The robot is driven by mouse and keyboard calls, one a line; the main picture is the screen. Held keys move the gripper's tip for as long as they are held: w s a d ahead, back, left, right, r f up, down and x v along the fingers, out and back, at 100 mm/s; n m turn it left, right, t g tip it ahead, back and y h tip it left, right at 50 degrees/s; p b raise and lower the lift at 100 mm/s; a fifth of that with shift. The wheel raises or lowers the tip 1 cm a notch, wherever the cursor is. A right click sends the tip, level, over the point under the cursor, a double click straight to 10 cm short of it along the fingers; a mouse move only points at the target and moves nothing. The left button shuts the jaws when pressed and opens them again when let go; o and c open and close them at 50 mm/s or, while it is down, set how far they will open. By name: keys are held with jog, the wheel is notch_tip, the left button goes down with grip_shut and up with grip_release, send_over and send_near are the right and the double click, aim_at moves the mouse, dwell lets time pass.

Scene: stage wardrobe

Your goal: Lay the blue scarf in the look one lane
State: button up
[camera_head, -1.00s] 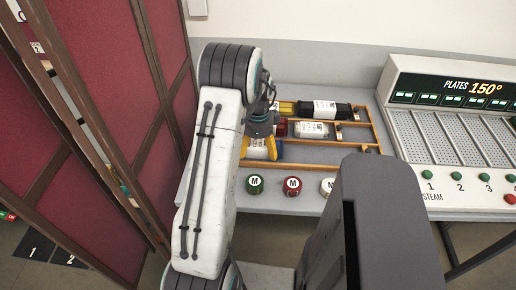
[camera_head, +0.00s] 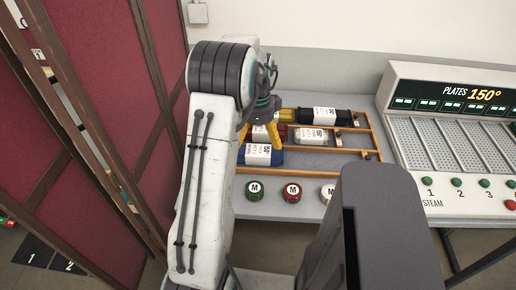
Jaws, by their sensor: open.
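The blue scarf (camera_head: 278,157) is a rolled blue bundle with a white printed label. It lies in the nearest row of a wooden rack on the grey table. My gripper (camera_head: 258,139) has two yellow fingers spread apart, above and just behind the scarf in the picture. The fingers hold nothing that I can see, and I cannot tell how far they are above the rack. My arm hides the rack's left end. No lane marked look one can be made out; black floor tiles numbered 1 (camera_head: 35,252) and 2 (camera_head: 67,264) show at lower left.
The rack (camera_head: 372,131) also holds a red, a grey (camera_head: 313,136) and a black roll (camera_head: 322,115). A steam plate press (camera_head: 446,140) is at right. A red folding screen (camera_head: 95,90) closes off the left.

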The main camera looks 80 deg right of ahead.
aim_at(258, 153)
jog(key=shift+r, duration=2.35)
